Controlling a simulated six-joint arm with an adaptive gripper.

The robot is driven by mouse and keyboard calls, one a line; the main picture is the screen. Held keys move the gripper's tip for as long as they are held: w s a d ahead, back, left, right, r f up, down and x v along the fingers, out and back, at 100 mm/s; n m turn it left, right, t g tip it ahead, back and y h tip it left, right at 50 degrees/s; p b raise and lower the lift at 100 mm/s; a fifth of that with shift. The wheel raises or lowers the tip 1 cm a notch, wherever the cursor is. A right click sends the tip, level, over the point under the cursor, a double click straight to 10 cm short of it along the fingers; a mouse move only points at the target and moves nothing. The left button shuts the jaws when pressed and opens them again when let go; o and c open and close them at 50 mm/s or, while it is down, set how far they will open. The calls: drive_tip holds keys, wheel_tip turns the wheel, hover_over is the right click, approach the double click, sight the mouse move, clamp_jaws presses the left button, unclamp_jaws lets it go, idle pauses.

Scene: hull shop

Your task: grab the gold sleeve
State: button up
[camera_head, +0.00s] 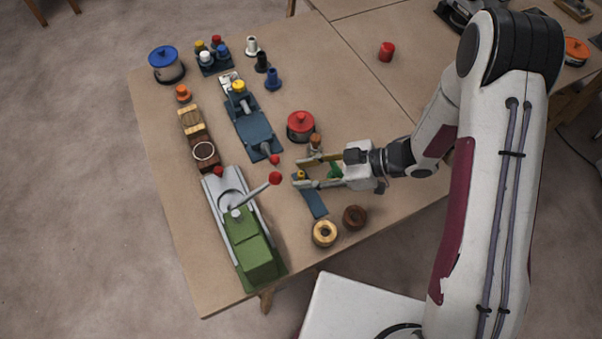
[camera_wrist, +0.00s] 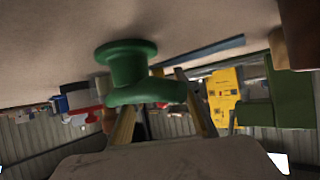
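My gripper (camera_head: 297,173) reaches left over the table with its two fingers wide apart. A green flanged sleeve (camera_head: 335,170) is between the fingers near the palm; in the wrist view the green sleeve (camera_wrist: 128,72) is close in front, hiding much of the space between the fingers. A small gold piece (camera_head: 301,174), likely the gold sleeve, shows at the lower fingertip, by the end of a blue plate (camera_head: 313,203). I cannot tell whether the finger touches it. A brownish flanged piece (camera_head: 315,140) stands just beyond the upper finger.
A red pot (camera_head: 301,127) stands above the gripper. A green machine (camera_head: 247,243) with a red-knobbed lever (camera_head: 275,178) is to the left. A pale wooden ring (camera_head: 324,234) and a brown ring (camera_head: 354,217) lie below.

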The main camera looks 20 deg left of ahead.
idle(0.5)
clamp_jaws()
drive_tip(key=shift+r, duration=0.15)
wheel_tip(320, 180, up, 10)
idle(0.9)
idle(0.5)
